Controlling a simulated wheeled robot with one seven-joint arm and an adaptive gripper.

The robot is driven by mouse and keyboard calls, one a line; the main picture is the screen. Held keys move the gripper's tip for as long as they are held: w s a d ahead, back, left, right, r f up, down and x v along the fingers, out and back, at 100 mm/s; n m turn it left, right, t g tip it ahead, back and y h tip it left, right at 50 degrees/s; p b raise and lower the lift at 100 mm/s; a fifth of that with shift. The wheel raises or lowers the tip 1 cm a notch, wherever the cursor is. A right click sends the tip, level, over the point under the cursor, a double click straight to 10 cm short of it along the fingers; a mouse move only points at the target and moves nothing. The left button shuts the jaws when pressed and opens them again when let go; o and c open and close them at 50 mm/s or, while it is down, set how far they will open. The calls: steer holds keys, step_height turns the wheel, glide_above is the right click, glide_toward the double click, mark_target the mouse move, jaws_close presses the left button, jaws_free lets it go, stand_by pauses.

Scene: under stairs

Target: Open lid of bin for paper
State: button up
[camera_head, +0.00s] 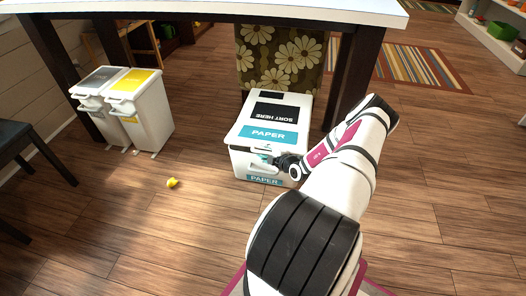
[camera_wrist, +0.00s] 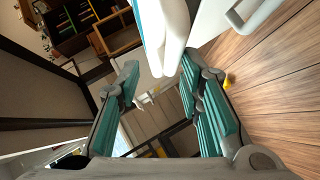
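The white paper bin (camera_head: 240,165) stands on the floor, with teal PAPER labels on its lid and front. Its lid (camera_head: 292,104) lies flat and looks closed. My gripper (camera_head: 270,158) is at the bin's front, by the lid's front edge. In the wrist view my gripper (camera_wrist: 158,72) is open, its two teal-padded fingers spread wide. A white rounded edge of the bin (camera_wrist: 165,45) reaches down between the fingertips. I cannot tell whether the fingers touch it. My gripper hides part of the bin's front.
Two white bins with a grey lid (camera_head: 98,78) and a yellow lid (camera_head: 136,80) stand at left. A small yellow object (camera_head: 172,183) lies on the floor. Dark table legs (camera_head: 352,75) flank the paper bin. A flowered panel (camera_head: 280,55) stands behind it.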

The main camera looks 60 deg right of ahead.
steer(key=p+v, duration=0.7)
steer(key=v, duration=0.8)
steer(key=shift+a+f, duration=0.3)
steer(key=shift+f, duration=0.1)
stand_by(0.6)
steer(key=shift+s, duration=0.1)
stand_by(0.6)
